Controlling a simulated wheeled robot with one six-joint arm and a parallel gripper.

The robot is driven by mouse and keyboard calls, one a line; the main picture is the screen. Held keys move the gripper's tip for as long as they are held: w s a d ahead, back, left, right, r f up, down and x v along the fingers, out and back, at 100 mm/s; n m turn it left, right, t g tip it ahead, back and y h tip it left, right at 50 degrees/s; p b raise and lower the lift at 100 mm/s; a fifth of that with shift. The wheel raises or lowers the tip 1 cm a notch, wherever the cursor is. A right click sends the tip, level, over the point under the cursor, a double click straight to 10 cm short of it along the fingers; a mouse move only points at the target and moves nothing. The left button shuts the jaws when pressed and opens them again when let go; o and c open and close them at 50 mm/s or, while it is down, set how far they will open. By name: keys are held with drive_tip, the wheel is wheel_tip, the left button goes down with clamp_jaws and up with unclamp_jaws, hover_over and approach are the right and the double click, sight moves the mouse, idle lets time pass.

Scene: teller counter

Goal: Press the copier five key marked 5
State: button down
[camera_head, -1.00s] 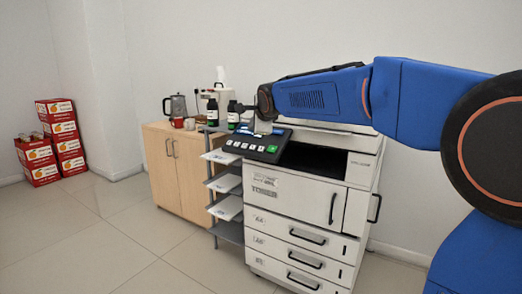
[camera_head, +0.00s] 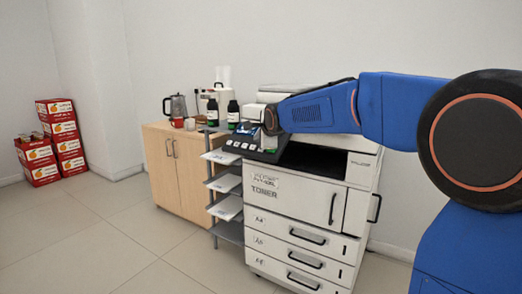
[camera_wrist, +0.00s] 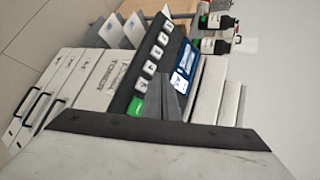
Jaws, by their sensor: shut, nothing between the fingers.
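The copier's control panel (camera_wrist: 150,62) is a dark sloping strip with a row of white keys, a green key (camera_wrist: 135,106) at one end and a small lit blue screen (camera_wrist: 183,68). In the head view the panel (camera_head: 236,151) sits at the copier's front left, and my arm hides its right end. The white key nearest the green one (camera_wrist: 141,84) carries a mark too small to read surely, so I cannot confirm which is the 5. My gripper (camera_wrist: 172,92) is shut and empty, close over the panel beside the green key and screen. I cannot tell whether it touches.
The white copier (camera_head: 300,205) has drawers below and an open dark slot right of the panel. A paper rack (camera_head: 228,208) stands at its left, then a wooden cabinet (camera_head: 172,165). Dark bottles (camera_head: 233,112) stand behind the panel. Red boxes (camera_head: 62,140) are far left.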

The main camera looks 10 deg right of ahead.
drive_tip(key=shift+w+d+f, duration=0.2)
drive_tip(key=shift+w+f, duration=0.05)
drive_tip(key=shift+f, duration=0.25)
drive_tip(key=shift+w+d+f, duration=0.2)
drive_tip(key=shift+f, duration=0.25)
drive_tip(key=shift+f, duration=0.1)
idle(1.4)
drive_tip(key=shift+w+d+f, duration=0.15)
drive_tip(key=shift+f, duration=0.15)
drive_tip(key=shift+w+d+f, duration=0.15)
drive_tip(key=shift+w+f, duration=0.05)
drive_tip(key=shift+f, duration=0.15)
idle(1.0)
idle(0.3)
drive_tip(key=shift+s+a+r, duration=0.15)
drive_tip(key=shift+s+r, duration=0.05)
drive_tip(key=shift+r, duration=0.2)
drive_tip(key=shift+s+a+r, duration=0.15)
drive_tip(key=shift+r, duration=0.2)
drive_tip(key=shift+s+a+r, duration=0.3)
drive_tip(key=shift+r, duration=0.4)
drive_tip(key=shift+s+a+r, duration=0.3)
drive_tip(key=shift+s+r, duration=0.05)
drive_tip(key=shift+r, duration=0.35)
drive_tip(key=shift+s+a+r, duration=0.3)
drive_tip(key=shift+r, duration=0.4)
